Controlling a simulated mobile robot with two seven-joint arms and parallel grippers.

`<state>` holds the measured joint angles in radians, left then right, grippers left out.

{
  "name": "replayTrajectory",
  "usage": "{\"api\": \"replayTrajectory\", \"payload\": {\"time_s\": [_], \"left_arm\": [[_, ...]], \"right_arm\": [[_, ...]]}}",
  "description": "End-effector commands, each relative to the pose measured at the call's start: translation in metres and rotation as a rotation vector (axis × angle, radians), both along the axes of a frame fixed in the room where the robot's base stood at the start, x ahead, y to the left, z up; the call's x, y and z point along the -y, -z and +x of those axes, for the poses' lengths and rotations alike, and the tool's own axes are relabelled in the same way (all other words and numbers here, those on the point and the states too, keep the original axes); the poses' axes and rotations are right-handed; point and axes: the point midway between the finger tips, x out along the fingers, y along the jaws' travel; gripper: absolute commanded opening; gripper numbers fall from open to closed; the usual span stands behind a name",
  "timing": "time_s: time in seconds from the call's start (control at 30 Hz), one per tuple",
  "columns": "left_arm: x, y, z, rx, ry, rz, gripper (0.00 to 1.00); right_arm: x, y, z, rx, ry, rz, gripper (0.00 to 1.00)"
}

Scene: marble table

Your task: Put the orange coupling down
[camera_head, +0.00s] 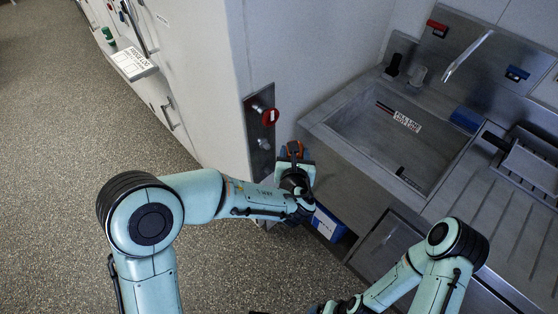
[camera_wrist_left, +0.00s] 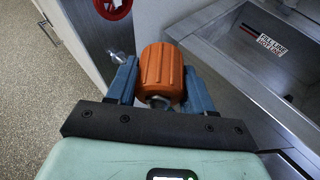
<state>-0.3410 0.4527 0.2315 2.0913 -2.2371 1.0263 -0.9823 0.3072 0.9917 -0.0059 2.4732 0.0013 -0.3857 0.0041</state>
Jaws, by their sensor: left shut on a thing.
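The orange coupling (camera_wrist_left: 161,70) is a ribbed cylinder with a metal end facing the wrist camera. My left gripper (camera_wrist_left: 161,84) has one blue finger on each side of it and is shut on it.
A metal sink (camera_head: 395,140) with a fill-line label is to the right of the left gripper. A metal panel (camera_head: 258,145) with a red round fitting (camera_head: 270,117) is on the wall behind. A blue box (camera_head: 328,223) is under the counter. The floor at left is clear.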

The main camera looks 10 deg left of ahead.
Motion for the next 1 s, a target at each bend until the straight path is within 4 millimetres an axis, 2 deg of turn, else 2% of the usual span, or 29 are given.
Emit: {"api": "replayTrajectory", "payload": {"time_s": [0.1, 0.3, 0.6, 0.67, 0.77, 0.9, 1.0], "left_arm": [[0.018, 0.0, 0.016, 0.003, -0.076, -0.002, 0.15], [0.031, 0.0, 0.032, 0.003, -0.161, 0.0, 0.15], [0.033, 0.0, 0.037, 0.002, -0.193, 0.001, 0.15], [0.023, 0.0, 0.038, 0.005, -0.196, 0.001, 0.15], [-0.008, 0.001, 0.038, 0.014, -0.2, 0.003, 0.15], [-0.067, 0.006, 0.03, 0.021, -0.2, 0.004, 0.15], [-0.102, 0.011, 0.018, 0.018, -0.198, 0.005, 0.15]], "right_arm": [[0.0, 0.0, 0.0, 0.0, 0.0, 0.0, 0.9], [0.0, 0.0, 0.0, 0.0, 0.0, 0.0, 0.9], [0.0, 0.0, 0.0, 0.0, 0.0, 0.0, 0.9], [0.0, 0.0, 0.0, 0.0, 0.0, 0.0, 0.9], [0.0, 0.0, 0.0, 0.0, 0.0, 0.0, 0.9], [0.0, 0.0, 0.0, 0.0, 0.0, 0.0, 0.9], [0.0, 0.0, 0.0, 0.0, 0.0, 0.0, 0.9]]}}
